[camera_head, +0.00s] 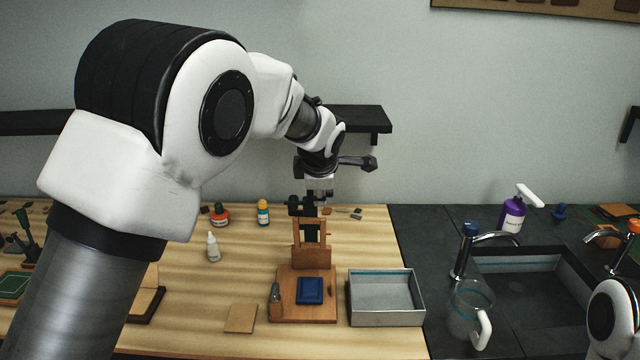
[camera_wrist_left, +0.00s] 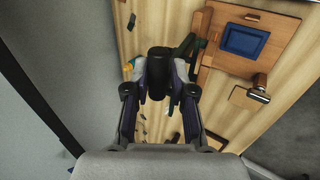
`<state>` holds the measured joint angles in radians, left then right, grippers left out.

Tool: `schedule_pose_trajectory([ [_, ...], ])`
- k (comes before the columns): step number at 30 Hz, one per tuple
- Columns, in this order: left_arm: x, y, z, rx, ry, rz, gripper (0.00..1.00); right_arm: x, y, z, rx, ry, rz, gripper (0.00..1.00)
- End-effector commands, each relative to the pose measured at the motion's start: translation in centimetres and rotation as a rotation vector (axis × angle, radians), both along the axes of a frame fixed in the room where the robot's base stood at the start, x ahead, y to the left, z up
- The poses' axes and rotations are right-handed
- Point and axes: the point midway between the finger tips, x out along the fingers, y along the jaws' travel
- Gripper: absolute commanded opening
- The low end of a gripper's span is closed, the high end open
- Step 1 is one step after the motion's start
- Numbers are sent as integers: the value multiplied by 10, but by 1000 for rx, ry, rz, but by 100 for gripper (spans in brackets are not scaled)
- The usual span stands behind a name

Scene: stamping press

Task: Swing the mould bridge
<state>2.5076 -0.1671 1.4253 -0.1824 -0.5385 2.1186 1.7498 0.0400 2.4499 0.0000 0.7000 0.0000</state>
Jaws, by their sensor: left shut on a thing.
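The wooden press base (camera_head: 285,314) stands on the table, and a blue square block (camera_head: 310,290) lies on it. The brown wooden bridge (camera_head: 311,258) stands upright at its back edge. In the left wrist view the base (camera_wrist_left: 285,30) and the blue block (camera_wrist_left: 245,40) show at upper right. My left gripper (camera_head: 311,203) is above and behind the bridge. In the left wrist view it (camera_wrist_left: 160,95) is shut around a black handle (camera_wrist_left: 160,62), which a dark bar appears to link to the press. The gripper hides part of it. My right gripper is out of view.
A grey tray (camera_head: 386,318) stands right of the base. A wooden piece (camera_head: 240,318) lies at its left. Small bottles (camera_head: 213,247) stand behind on the left. A sink with a glass jug (camera_head: 470,312) is at right. A dark shelf (camera_head: 362,118) hangs behind my arm.

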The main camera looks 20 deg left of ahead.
Motion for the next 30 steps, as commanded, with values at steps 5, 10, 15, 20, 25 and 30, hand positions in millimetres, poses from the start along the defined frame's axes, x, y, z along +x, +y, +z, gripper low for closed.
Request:
schedule_pose_trajectory([
  [5, 21, 5, 9, -2, -7, -1, 0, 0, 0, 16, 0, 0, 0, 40],
  [10, 30, 9, 7, 0, -5, -1, 0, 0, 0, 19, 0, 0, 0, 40],
  [15, 30, 9, 5, 0, -5, -1, 0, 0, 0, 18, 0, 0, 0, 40],
  [20, 32, 9, 5, -1, -3, -1, 0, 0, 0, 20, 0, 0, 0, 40],
  [25, 40, 11, 5, -2, -4, -2, 0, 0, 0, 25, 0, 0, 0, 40],
  [30, 48, 13, 4, -2, -4, -1, 0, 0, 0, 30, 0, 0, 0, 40],
])
